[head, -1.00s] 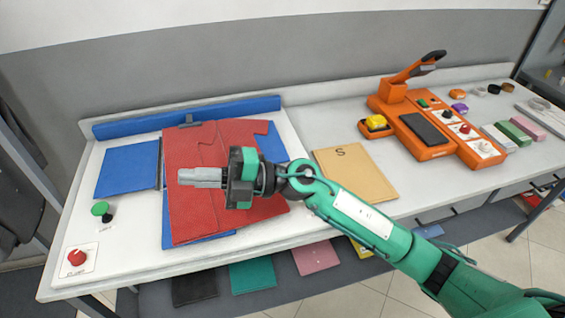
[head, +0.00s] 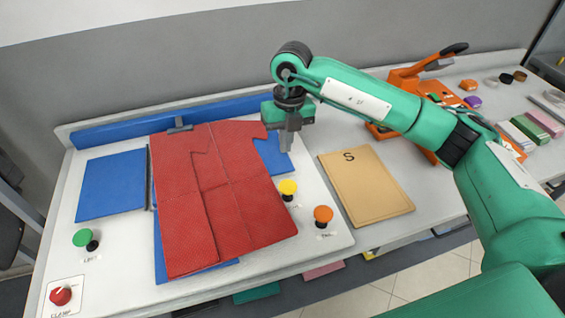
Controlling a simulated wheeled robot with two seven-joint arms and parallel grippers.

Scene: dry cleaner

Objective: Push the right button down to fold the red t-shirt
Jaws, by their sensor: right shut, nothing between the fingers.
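The red t-shirt (head: 215,200) lies on the blue folding boards (head: 110,186). Its left edge is straight, and a sleeve sticks out at its upper right. A yellow button (head: 288,187) on a black base stands right of the shirt; its label is too small to read. An orange button (head: 323,214) stands nearer the front right. A green button (head: 83,237) is on the left. My right gripper (head: 290,150) is shut and empty, pointing down, just behind and above the yellow button in the picture. My left gripper is out of view.
A tan board marked S (head: 366,185) lies right of the folding station. The orange machine (head: 405,80) behind is partly hidden by my right arm. A red knob (head: 60,295) sits at the front left. A grey clamp (head: 179,125) stands at the shirt's back edge.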

